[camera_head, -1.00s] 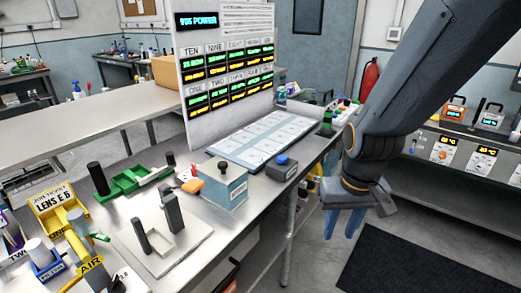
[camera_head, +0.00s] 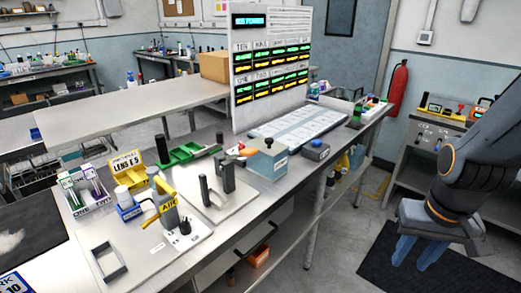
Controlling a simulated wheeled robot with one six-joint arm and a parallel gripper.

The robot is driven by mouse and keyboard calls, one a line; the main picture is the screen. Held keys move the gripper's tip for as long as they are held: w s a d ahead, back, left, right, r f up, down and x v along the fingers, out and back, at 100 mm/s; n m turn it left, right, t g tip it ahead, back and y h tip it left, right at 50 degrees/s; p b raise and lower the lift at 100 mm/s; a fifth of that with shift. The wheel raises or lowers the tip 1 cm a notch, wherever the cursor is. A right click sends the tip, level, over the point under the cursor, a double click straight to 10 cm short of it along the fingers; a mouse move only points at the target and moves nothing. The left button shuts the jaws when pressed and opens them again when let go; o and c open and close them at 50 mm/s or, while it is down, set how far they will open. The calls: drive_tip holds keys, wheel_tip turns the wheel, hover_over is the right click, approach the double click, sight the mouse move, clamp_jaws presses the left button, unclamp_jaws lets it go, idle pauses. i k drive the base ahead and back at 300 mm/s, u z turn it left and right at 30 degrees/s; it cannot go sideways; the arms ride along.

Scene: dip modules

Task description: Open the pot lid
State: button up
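A small grey-blue box-shaped pot (camera_head: 267,165) stands on the metal bench, right of the centre of the bench. A pale lid with a dark knob (camera_head: 269,143) sits on top of it and looks closed. My gripper (camera_head: 417,250) hangs at the lower right, over the floor and well away from the bench and pot. Its two blue fingers point down with a gap between them. Nothing shows between them.
A dark block with a blue button (camera_head: 316,150) stands just right of the pot. A white plate with dark upright posts (camera_head: 215,190) is to its left. A display board (camera_head: 270,65) rises behind. Open floor with a black mat (camera_head: 385,265) lies right of the bench.

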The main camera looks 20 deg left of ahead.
sight(268, 145)
drive_tip(key=k, duration=0.2)
drive_tip(key=u, duration=0.8)
